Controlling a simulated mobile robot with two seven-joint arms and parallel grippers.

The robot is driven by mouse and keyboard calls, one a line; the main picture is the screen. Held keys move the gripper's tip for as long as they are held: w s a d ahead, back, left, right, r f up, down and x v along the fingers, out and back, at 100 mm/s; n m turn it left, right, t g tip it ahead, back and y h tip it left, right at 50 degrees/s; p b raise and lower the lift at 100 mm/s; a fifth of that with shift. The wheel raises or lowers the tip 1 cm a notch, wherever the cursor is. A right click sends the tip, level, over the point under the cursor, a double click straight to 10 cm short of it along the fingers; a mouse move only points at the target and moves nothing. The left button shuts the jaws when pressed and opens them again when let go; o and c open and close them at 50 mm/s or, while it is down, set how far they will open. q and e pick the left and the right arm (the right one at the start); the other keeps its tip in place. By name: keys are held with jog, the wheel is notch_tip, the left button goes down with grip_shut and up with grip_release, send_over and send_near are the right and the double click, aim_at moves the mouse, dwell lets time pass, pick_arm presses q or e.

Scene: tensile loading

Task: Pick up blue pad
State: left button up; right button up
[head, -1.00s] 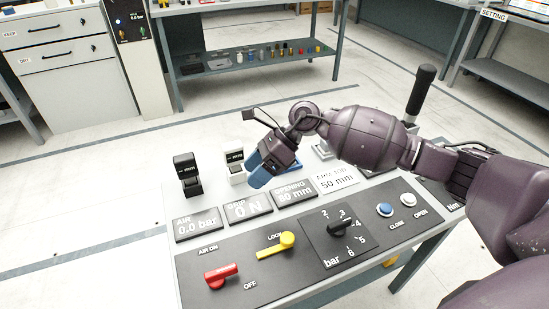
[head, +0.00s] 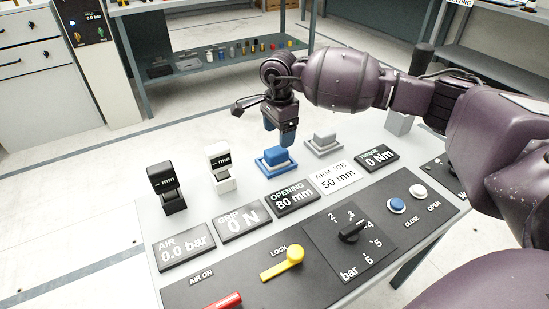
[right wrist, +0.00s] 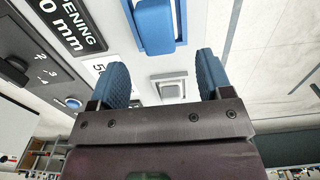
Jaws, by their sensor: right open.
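The blue pad (head: 276,156) sits in a shallow blue tray (head: 289,166) on the light bench top, behind the opening display. My right gripper (head: 280,137) points down with its blue fingers just behind and above the pad. In the right wrist view the open fingers (right wrist: 163,72) are apart with nothing between them. The blue pad (right wrist: 155,26) lies beyond the fingertips in that view. A grey pad (head: 324,138) in a grey tray is to the right of the blue one. My left gripper is out of view.
A black gauge (head: 168,190) and a white gauge (head: 221,170) stand left of the blue pad. In front are display plates, a yellow lock lever (head: 284,262) and a pressure knob (head: 354,232). A grey block (head: 398,123) stands at the right.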

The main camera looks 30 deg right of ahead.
aim_at(276, 150)
jog(key=shift+f, duration=0.7)
jog(key=shift+a+f, duration=0.1)
jog(key=shift+f, duration=0.25)
jog(key=f, duration=0.3)
jog(key=f+b, duration=0.1)
jog(key=shift+s+a+f, duration=0.1)
jog(key=shift+a+f, duration=0.05)
jog(key=shift+a, duration=0.15)
jog(key=shift+f, duration=0.2)
jog(key=shift+r, duration=0.15)
jog(key=c, duration=1)
jog(key=shift+c, duration=0.2)
jog(key=shift+r, duration=0.1)
